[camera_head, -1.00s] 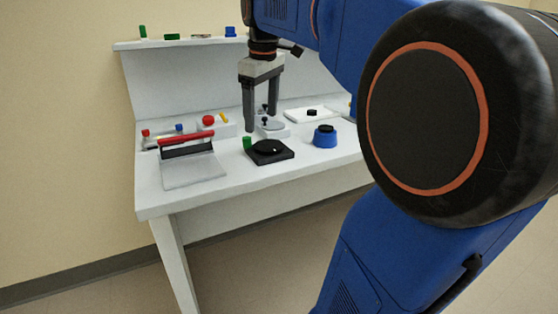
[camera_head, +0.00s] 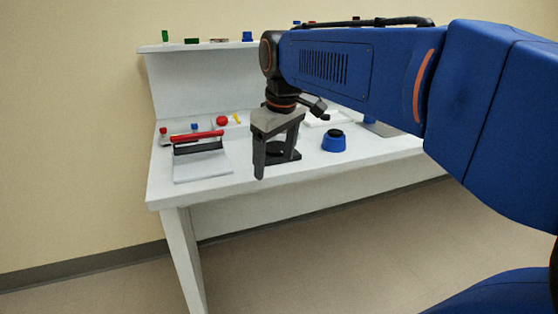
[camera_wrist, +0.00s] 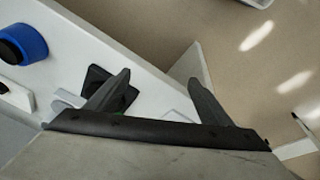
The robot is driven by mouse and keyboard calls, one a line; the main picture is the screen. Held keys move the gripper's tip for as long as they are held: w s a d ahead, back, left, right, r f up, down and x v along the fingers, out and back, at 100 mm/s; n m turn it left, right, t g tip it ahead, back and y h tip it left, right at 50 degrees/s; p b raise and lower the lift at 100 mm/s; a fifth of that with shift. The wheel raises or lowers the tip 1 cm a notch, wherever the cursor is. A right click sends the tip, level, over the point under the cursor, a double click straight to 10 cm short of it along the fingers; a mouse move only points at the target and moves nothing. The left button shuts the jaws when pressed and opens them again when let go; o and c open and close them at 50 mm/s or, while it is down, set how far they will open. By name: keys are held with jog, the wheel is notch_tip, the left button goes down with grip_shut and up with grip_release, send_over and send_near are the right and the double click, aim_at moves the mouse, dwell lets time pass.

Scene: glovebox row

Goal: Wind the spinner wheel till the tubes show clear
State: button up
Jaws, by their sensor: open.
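My gripper (camera_head: 274,167) is open and empty, pointing down at the front edge of the bench. In the wrist view its two fingers (camera_wrist: 158,78) are spread apart with nothing between the tips. A black square plate with a round black top (camera_head: 292,155) is partly hidden behind the fingers; it also shows beside one finger in the wrist view (camera_wrist: 96,78). The spinner wheel and its tubes cannot be clearly made out now; my gripper and arm cover that part of the bench. Whether any tubes look clear cannot be told.
A blue round pot with a black top (camera_head: 334,142) stands to the right of my gripper. A sealer-like device with a red bar (camera_head: 198,136) is on the left, with a red knob (camera_head: 222,121) behind it. A shelf (camera_head: 188,46) runs along the back.

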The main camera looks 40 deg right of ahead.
jog(key=shift+s+f, duration=0.1)
jog(key=shift+o, duration=1.4)
jog(key=w+d+r+n+g, duration=0.1)
jog(key=w+d+r, duration=0.7)
jog(key=w+d, duration=0.35)
jog(key=w+d+r+n+g, duration=0.2)
jog(key=w+d+r, duration=0.7)
jog(key=w, duration=0.4)
jog(key=shift+y, duration=0.4)
jog(key=f, duration=1.2)
jog(key=d+f, duration=0.1)
jog(key=f, duration=0.5)
jog(key=shift+s, duration=0.2)
jog(key=c, duration=1.1)
